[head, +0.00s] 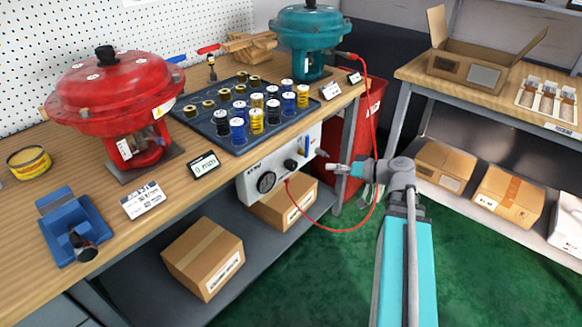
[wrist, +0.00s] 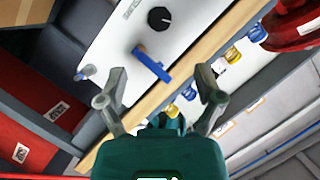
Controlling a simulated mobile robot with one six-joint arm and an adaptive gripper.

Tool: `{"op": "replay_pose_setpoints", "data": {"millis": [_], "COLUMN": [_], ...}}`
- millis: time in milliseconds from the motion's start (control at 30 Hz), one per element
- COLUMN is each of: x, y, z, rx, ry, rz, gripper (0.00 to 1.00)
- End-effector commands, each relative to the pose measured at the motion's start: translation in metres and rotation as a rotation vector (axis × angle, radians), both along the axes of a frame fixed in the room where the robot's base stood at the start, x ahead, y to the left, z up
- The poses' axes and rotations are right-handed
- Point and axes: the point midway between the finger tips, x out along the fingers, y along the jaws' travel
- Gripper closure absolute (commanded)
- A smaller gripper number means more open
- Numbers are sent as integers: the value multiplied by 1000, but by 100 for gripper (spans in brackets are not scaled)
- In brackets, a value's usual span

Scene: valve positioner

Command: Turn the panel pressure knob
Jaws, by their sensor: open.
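The white control panel (head: 250,184) hangs under the front edge of the workbench. It carries a round black gauge, a black pressure knob (head: 291,164) and a blue lever (head: 308,146). In the wrist view the black knob (wrist: 161,19) has a white pointer line and sits on the panel (wrist: 112,40) beyond the fingertips. The blue lever (wrist: 152,64) lies nearer, between the fingertips in the picture. My gripper (wrist: 161,75) is open and empty. In the head view my gripper (head: 338,170) is at the panel's right, apart from the knob.
A red hose (head: 376,110) loops from the panel to the teal actuator (head: 306,40). The red actuator (head: 115,90), a tray of spools (head: 205,130) and a "0 mm" display (head: 203,165) stand on the bench. Cardboard boxes (head: 203,258) sit on the shelf below.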

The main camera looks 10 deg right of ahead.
Motion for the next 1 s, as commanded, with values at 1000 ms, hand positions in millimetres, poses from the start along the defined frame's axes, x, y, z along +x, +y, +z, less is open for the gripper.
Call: {"op": "replay_pose_setpoints", "data": {"millis": [1000], "x": [55], "y": [71], "z": [-27], "rx": [0], "ry": [1], "rz": [3], "gripper": [15]}}
